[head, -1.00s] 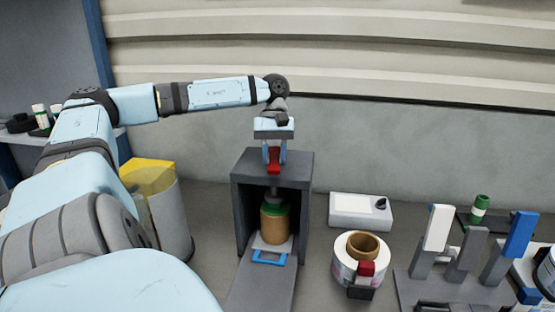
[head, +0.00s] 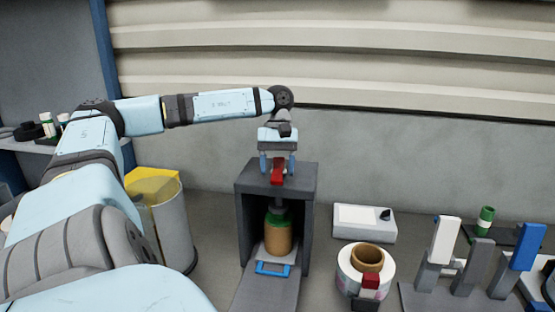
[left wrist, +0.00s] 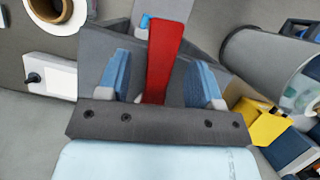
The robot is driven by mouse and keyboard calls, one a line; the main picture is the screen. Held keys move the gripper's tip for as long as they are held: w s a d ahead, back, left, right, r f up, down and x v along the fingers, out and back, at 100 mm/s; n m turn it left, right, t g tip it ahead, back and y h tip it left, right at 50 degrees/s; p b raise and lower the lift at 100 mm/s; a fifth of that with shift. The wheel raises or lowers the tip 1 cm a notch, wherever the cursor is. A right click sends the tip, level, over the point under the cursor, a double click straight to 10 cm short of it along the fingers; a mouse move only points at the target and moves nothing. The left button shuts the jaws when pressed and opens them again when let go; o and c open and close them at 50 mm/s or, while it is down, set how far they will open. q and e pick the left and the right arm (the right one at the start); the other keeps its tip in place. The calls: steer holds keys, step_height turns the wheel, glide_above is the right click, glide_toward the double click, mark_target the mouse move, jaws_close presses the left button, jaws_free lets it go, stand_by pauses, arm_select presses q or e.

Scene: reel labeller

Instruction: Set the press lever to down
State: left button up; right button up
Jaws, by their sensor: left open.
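The press (head: 243,210) is a dark grey box with an open front. Its red lever (head: 278,172) stands on top, and it also shows in the left wrist view (left wrist: 163,55). My left gripper (head: 278,170) is above the press top, open, with one blue finger on each side of the lever. In the left wrist view the fingers (left wrist: 162,88) stand apart from the lever, with a gap on both sides. Inside the press, a brown reel with a green top (head: 278,235) stands upright under the plunger. My right gripper is not in view.
A blue handle (head: 272,269) sticks out at the press front. A white label roll (head: 364,270) and a white box with a black knob (head: 363,223) are to the right. Grey stands (head: 482,262) are farther right.

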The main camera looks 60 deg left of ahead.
mark_target(278, 167)
arm_select(q)
steer(key=p+v, duration=0.2)
steer(key=v, duration=0.4)
steer(key=shift+r, duration=0.4)
steer(key=p+v, duration=0.6)
steer(key=v, duration=0.1)
steer(key=shift+a+f, duration=0.1)
